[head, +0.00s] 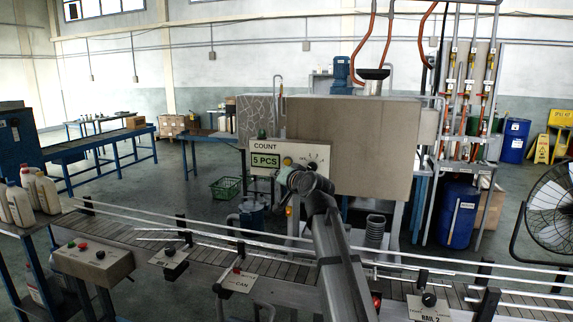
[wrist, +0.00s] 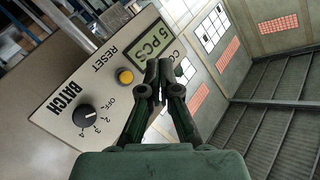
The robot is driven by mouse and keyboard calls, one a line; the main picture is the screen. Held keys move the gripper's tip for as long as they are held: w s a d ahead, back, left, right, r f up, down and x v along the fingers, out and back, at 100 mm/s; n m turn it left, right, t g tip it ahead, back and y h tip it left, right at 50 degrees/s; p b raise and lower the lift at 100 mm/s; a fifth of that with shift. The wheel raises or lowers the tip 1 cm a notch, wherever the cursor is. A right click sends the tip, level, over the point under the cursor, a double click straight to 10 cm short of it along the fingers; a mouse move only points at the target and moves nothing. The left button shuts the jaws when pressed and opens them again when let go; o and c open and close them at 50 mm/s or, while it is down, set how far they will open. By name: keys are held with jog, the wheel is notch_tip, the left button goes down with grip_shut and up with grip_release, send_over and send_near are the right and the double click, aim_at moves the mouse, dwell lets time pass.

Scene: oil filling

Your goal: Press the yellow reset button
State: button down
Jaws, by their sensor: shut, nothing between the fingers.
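The yellow reset button (wrist: 125,76) sits on a pale control panel (wrist: 100,62), under the printed word RESET in the wrist view. It also shows in the head view (head: 287,161), just above the end of my arm. My gripper (wrist: 159,70) is shut and empty. In the wrist view its fingertips appear just right of the button, over the panel's edge near the display. They look apart from the button, but the depth gap is hard to tell.
A green display (wrist: 153,45) reading 5 PCS and a black BATCH knob (wrist: 83,117) flank the button. The panel is on a large grey tank (head: 370,135). A conveyor (head: 205,258) with railings runs in front. White bottles (head: 20,202) stand at left; a fan (head: 550,200) stands right.

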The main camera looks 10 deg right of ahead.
aim_at(287, 162)
jog(key=w+d+b, duration=0.2)
jog(key=w+d, duration=0.2)
jog(key=w, duration=0.3)
jog(key=shift+w+b, duration=0.35)
jog(key=shift+w, duration=0.05)
jog(key=shift+w+d, duration=0.1)
jog(key=shift+w, duration=0.1)
dwell(1.3)
jog(key=shift+w+d+b, duration=0.1)
jog(key=shift+w+b, duration=0.1)
jog(key=shift+b, duration=0.1)
jog(key=shift+w+d, duration=0.25)
jog(key=shift+w, duration=0.2)
dwell(0.8)
jog(key=shift+s, duration=0.1)
jog(key=shift+s+a, duration=0.45)
jog(key=shift+s, duration=0.3)
jog(key=shift+s, duration=0.1)
